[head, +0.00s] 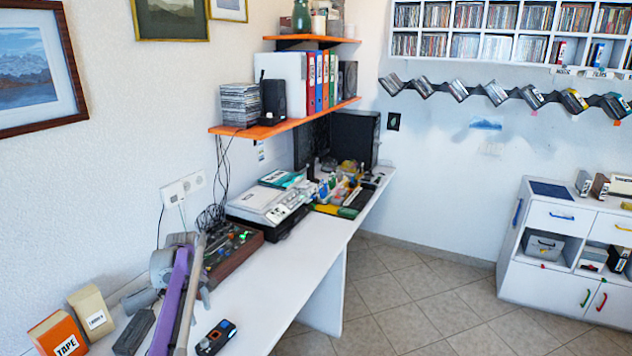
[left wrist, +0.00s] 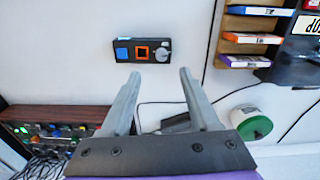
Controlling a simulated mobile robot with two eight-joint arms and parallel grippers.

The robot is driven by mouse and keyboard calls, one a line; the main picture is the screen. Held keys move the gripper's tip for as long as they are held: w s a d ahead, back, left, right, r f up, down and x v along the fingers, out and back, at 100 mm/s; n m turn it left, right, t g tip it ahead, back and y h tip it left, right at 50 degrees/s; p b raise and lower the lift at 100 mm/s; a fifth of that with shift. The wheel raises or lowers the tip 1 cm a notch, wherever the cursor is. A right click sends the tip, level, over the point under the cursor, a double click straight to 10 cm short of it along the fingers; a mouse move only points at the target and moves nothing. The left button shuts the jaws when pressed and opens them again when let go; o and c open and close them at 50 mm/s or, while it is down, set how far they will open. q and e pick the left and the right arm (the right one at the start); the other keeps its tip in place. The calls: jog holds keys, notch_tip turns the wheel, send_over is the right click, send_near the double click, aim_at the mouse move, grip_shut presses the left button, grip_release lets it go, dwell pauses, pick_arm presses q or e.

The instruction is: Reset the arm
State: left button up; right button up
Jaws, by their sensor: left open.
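My left gripper (left wrist: 160,85) is open in the left wrist view, with its two grey fingers apart and nothing between the tips. A small black device (left wrist: 143,50) with a blue square, an orange-framed square and a round grey knob lies beyond the fingertips. It also shows in the head view (head: 215,338), on the white desk right of my arm. My purple and grey left arm (head: 178,290) stands over the near left part of the desk. In the head view, the exact finger position is hard to tell. My right gripper is in neither view.
A mixing console (head: 232,256) and a white machine (head: 268,202) stand behind my arm. An orange TAPE box (head: 58,337) and a beige box (head: 91,311) stand left of it. An orange shelf (head: 285,118) overhangs the desk. The desk's front right stretch is bare.

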pick_arm(q)
jog(key=s+d+r+m+t, duration=0.1)
jog(key=s+d+r+m, duration=0.3)
jog(key=s+d, duration=0.3)
jog(key=s+d+r+m+t, duration=0.25)
jog(key=s+d+r, duration=0.3)
jog(key=s, duration=0.35)
jog(key=s+d+f+m, duration=0.2)
jog(key=s+f, duration=0.1)
jog(key=s, duration=0.4)
jog(key=s+d+f+m+t, duration=0.1)
jog(key=s+d+f+m, duration=0.2)
jog(key=s, duration=0.4)
jog(key=s+d+f+m, duration=0.2)
jog(key=s+f, duration=0.1)
jog(key=s, duration=0.5)
jog(key=shift+d+f+m+t, duration=0.15)
jog(key=shift+f+m+t, duration=0.2)
